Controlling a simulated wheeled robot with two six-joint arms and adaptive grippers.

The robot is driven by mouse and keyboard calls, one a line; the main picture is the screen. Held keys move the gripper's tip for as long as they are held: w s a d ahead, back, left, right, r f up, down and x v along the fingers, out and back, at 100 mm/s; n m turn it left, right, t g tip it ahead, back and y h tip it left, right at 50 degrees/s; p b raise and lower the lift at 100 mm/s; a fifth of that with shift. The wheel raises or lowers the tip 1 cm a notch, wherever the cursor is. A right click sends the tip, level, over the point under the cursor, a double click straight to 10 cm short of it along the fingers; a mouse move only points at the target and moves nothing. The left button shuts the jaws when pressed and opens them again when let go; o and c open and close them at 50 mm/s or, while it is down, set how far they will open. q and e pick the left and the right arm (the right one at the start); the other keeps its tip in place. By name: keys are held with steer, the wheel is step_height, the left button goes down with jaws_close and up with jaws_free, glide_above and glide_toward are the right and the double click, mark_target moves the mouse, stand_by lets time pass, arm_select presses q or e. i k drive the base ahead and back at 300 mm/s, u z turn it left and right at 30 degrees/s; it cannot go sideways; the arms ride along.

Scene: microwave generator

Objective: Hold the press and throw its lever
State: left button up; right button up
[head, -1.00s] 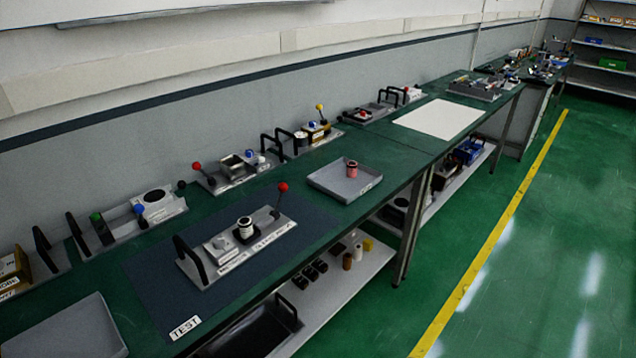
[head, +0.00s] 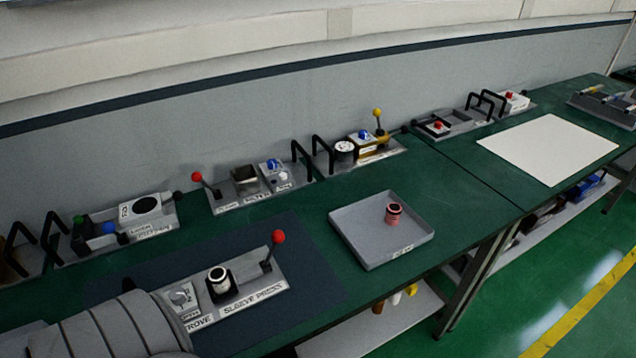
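The sleeve press (head: 238,306) is a grey plate on the dark mat of the green bench, low and left of centre in the head view. Its lever with a red ball (head: 278,237) stands up at the right end. A white and black cylinder (head: 218,279) sits in the press's black seat. My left arm covers the left end of the press, where a black handle stood in the earlier view, so that handle is hidden. My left gripper's fingers do not show. My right gripper is outside the view.
A grey tray (head: 372,255) with a reddish spool (head: 394,213) lies right of the press. Several fixtures with handles and levers (head: 250,188) line the wall side. A white sheet (head: 548,150) lies flat on the right. Bare green bench separates the press and tray.

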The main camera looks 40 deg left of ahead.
mark_target(277, 237)
steer(key=u, duration=1.6)
